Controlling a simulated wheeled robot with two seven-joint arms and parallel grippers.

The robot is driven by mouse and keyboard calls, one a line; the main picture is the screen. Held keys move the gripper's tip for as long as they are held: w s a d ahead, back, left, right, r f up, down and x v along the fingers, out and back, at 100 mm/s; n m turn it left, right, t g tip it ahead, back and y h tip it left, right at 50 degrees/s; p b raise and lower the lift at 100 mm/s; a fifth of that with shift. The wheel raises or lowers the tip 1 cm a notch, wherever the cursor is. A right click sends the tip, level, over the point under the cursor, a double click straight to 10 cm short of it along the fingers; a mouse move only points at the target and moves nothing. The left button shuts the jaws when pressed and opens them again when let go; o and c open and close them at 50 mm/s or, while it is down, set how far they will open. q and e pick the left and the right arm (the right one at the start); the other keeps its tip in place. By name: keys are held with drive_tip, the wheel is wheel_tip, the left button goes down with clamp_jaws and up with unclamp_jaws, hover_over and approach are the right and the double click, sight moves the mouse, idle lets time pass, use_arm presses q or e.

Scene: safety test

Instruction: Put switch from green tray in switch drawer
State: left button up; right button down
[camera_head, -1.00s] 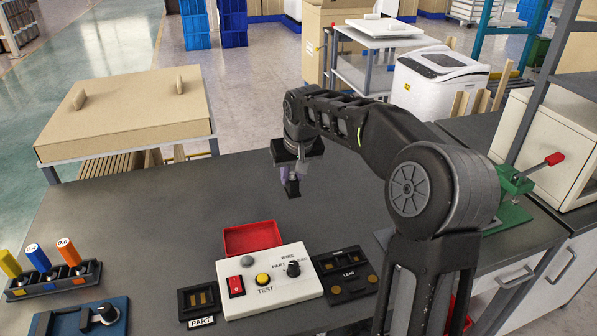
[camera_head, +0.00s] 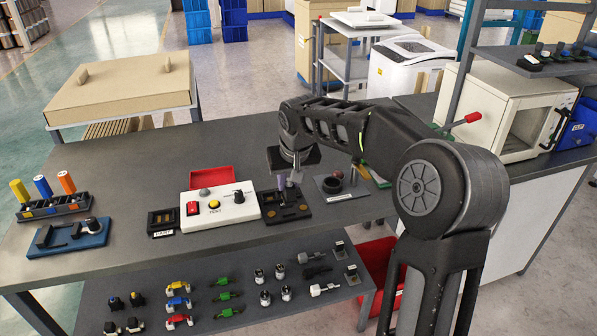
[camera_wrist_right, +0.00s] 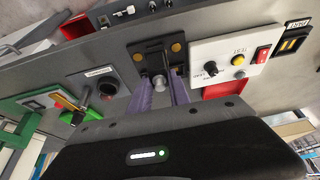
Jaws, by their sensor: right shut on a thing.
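My right gripper (camera_head: 288,183) points down over the black LEAD fixture (camera_head: 272,211), beside the white test box. In the right wrist view its two purple fingers (camera_wrist_right: 163,95) are shut on a small grey round-ended piece (camera_wrist_right: 160,81); I cannot tell whether this is a switch. The piece is at the black fixture (camera_wrist_right: 150,50) between its two brass-coloured pads; contact is unclear. A green frame-like thing (camera_wrist_right: 35,103) with an orange part lies at the left of the wrist view; I cannot tell whether it is the green tray. No switch drawer is identifiable. My left gripper is out of view.
The white test box (camera_head: 235,207) has a red switch and knob. A red tray (camera_head: 212,178) sits behind it, a black PART fixture (camera_head: 162,222) at its left. A lower shelf (camera_head: 250,328) holds several small parts.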

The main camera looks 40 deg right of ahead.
drive_tip(key=s+a+f+n, duration=0.2)
drive_tip(key=a, duration=0.8)
drive_tip(key=s+a+f+n+y, duration=0.1)
drive_tip(key=s+a+f+n, duration=0.1)
drive_tip(key=a, duration=0.8)
drive_tip(key=shift+a+f, duration=0.15)
drive_tip(key=shift+f, duration=0.4)
